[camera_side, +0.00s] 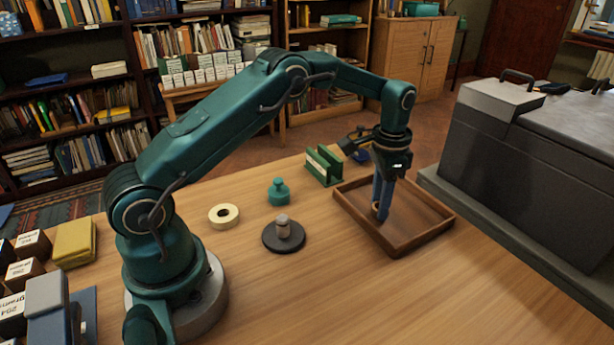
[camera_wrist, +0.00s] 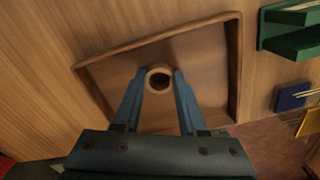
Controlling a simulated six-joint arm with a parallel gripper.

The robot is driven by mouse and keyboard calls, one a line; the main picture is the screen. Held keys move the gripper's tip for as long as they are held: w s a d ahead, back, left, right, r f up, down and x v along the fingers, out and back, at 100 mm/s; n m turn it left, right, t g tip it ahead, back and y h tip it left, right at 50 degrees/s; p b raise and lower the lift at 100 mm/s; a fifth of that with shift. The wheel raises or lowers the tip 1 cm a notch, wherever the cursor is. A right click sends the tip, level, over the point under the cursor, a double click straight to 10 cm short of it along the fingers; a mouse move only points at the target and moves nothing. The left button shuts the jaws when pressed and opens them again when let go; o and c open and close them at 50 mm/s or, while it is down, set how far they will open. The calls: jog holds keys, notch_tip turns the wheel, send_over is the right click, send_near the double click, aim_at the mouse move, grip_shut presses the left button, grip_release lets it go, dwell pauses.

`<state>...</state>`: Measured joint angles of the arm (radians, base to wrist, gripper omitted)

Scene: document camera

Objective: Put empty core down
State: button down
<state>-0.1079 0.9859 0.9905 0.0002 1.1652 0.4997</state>
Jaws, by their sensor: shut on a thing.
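The empty core (camera_wrist: 159,79) is a small tan ring with a dark hole. My gripper (camera_wrist: 158,86) is shut on it, with one blue finger on each side in the wrist view. In the side view my gripper (camera_side: 381,205) points down inside the brown wooden tray (camera_side: 420,235), near its left part. The core shows there as a small tan bit (camera_side: 376,207) between the fingertips, mostly hidden by them. I cannot tell whether the core touches the tray floor. The rest of the tray looks empty.
A cream tape roll (camera_side: 224,216), a teal knobbed object (camera_side: 278,192) and a dark round base with a post (camera_side: 284,234) stand left of the tray. A green holder (camera_side: 323,166) is behind it. A large grey machine (camera_side: 530,150) stands to the right.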

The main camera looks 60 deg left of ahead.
jog(key=shift+f, duration=0.1)
jog(key=shift+c, duration=2.3)
grip_release()
